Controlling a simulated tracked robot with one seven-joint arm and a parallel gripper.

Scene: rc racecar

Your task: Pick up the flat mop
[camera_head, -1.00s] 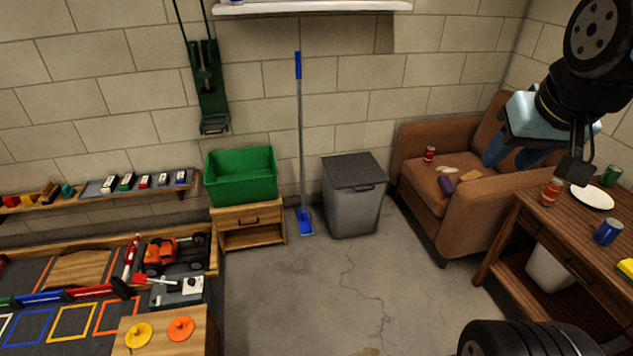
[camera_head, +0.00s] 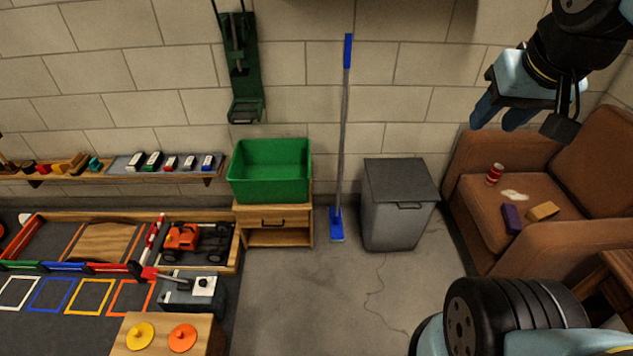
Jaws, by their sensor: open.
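The flat mop (camera_head: 344,130) stands upright against the block wall, with a blue grip at the top, a grey pole and a blue flat head on the floor. It stands between the small wooden cabinet and the grey bin. My gripper (camera_head: 497,115) is at the upper right, open, in front of the wall and the armchair. It is well to the right of the mop and apart from it. Nothing shows between its fingers.
A grey lidded bin (camera_head: 397,215) stands right of the mop. A green tub (camera_head: 270,172) sits on a wooden cabinet (camera_head: 280,238) to its left. A brown armchair (camera_head: 530,190) is at the right, a racecar track table (camera_head: 110,250) at the left. Floor (camera_head: 330,300) before the mop is clear.

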